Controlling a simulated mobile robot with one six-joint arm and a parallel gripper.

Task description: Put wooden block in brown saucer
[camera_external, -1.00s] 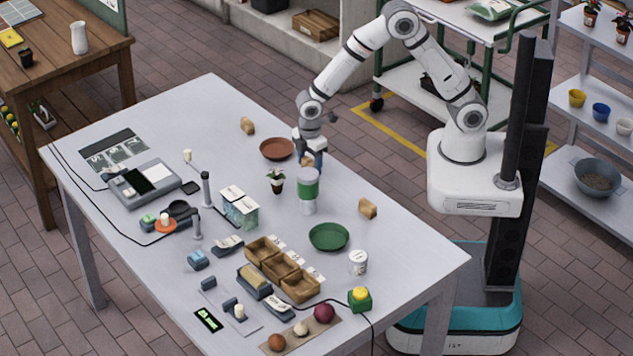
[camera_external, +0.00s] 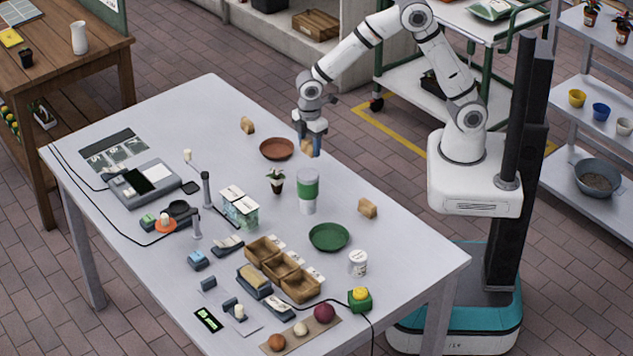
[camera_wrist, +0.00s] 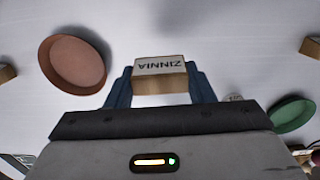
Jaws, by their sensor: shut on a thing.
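My gripper (camera_external: 314,140) is shut on a wooden block (camera_external: 307,148) and holds it above the table, right of the brown saucer. In the wrist view the block (camera_wrist: 160,78) sits between the blue fingers of my gripper (camera_wrist: 160,85), with a white label reading ZINNIA. The brown saucer (camera_external: 277,149) lies empty near the table's far edge; it shows at upper left in the wrist view (camera_wrist: 72,65). Two other wooden blocks rest on the table, one behind the brown saucer (camera_external: 248,125) and one near the right edge (camera_external: 367,208).
A small potted plant (camera_external: 276,181) and a white-and-green cup (camera_external: 308,192) stand just in front of my gripper. A green saucer (camera_external: 329,237) lies farther forward. Wooden trays (camera_external: 262,250) and several small items fill the front of the table (camera_external: 215,105).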

